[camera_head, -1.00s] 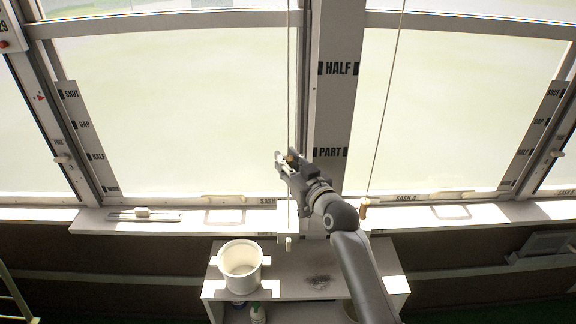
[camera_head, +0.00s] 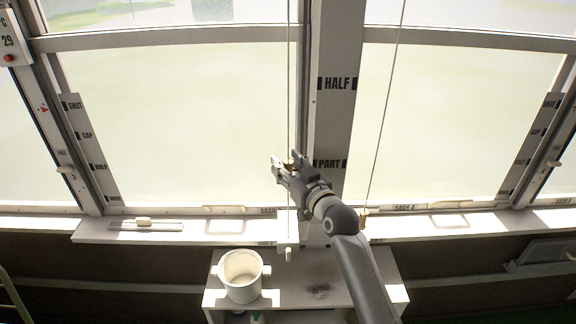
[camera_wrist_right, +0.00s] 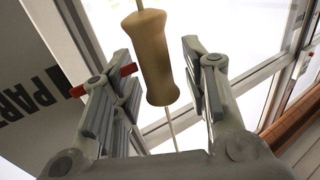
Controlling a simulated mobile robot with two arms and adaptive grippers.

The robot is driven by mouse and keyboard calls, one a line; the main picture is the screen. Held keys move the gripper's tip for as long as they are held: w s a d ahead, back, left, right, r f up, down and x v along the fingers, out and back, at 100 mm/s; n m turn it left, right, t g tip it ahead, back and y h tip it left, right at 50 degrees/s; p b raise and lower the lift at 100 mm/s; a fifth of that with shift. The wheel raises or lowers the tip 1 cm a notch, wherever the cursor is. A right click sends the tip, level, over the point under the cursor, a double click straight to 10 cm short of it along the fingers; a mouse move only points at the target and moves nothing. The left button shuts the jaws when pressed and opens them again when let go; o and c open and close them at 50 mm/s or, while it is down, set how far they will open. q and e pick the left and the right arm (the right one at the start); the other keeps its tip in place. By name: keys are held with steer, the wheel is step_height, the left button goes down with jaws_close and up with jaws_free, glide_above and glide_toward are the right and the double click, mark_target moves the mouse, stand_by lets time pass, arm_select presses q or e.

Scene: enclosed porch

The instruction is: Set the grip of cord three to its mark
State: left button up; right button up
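A pale wooden spool-shaped grip (camera_wrist_right: 151,58) hangs on a thin cord in the right wrist view. My right gripper (camera_wrist_right: 165,85) is open around it, with a finger on each side and gaps visible. In the head view, my right gripper (camera_head: 289,162) is at the left cord (camera_head: 290,90), and its fingers partly hide the grip. The post beside it bears the marks HALF (camera_head: 337,84) and PART (camera_head: 329,163); the gripper appears about level with PART. A second cord (camera_head: 385,110) hangs to the right, with its grip (camera_head: 363,214) near the sill. I cannot read which cord is three. My left gripper is out of view.
A white pot (camera_head: 241,276) stands on a low shelf unit (camera_head: 290,270) below the sill (camera_head: 180,232). Windows lie behind the cords. Side boards (camera_head: 88,150) carry more marks. A white fitting (camera_head: 288,254) sits below the left cord.

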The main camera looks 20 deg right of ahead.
steer(key=shift+s, duration=0.25)
steer(key=s+d, duration=0.2)
steer(key=s, duration=0.9)
steer(key=shift+s+d, duration=0.15)
steer(key=shift+f, duration=0.1)
